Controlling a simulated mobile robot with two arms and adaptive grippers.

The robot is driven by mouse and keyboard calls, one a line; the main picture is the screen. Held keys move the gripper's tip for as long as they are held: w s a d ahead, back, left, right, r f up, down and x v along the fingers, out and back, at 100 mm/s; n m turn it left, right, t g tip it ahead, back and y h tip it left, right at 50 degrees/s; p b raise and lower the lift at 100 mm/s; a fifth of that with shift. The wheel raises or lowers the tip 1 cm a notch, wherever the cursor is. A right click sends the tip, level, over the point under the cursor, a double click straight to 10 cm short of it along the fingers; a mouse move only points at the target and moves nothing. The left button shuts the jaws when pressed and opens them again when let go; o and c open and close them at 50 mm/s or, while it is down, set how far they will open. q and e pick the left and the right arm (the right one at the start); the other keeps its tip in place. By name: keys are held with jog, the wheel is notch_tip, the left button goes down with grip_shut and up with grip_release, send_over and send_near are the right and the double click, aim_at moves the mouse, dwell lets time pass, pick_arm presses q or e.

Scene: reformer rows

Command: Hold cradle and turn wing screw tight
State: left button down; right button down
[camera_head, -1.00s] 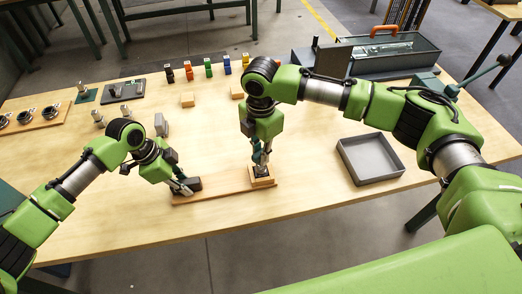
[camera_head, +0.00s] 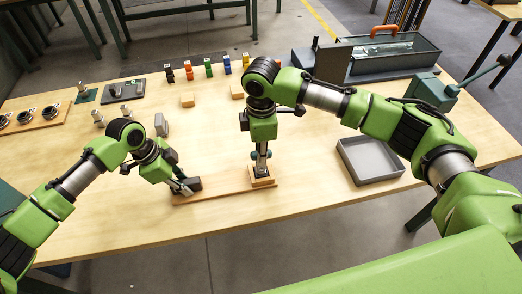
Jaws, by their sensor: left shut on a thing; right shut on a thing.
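A flat wooden board (camera_head: 222,189) lies near the table's front edge. My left gripper (camera_head: 186,187) is shut on a dark block (camera_head: 195,184) at the board's left end, which looks like the cradle. My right gripper (camera_head: 261,167) points straight down over a small wooden block (camera_head: 263,182) at the board's right end. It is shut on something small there. The wing screw itself is hidden by the fingers, so I cannot tell its angle.
An empty grey tray (camera_head: 370,160) stands right of the board. Several coloured blocks (camera_head: 208,69) stand in a row at the back. A grey toolbox (camera_head: 390,55) with an orange handle is at the back right.

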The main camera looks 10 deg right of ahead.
pick_arm(q)
jog(key=shift+a+f, duration=0.1)
jog(key=shift+a, duration=0.05)
pick_arm(e)
jog(key=c, duration=1.5)
grip_release()
jog(key=shift+d, duration=0.1)
jog(key=shift+r, duration=3.5)
pick_arm(q)
jog(key=c, duration=1.6)
grip_release()
jog(key=shift+o, duration=0.4)
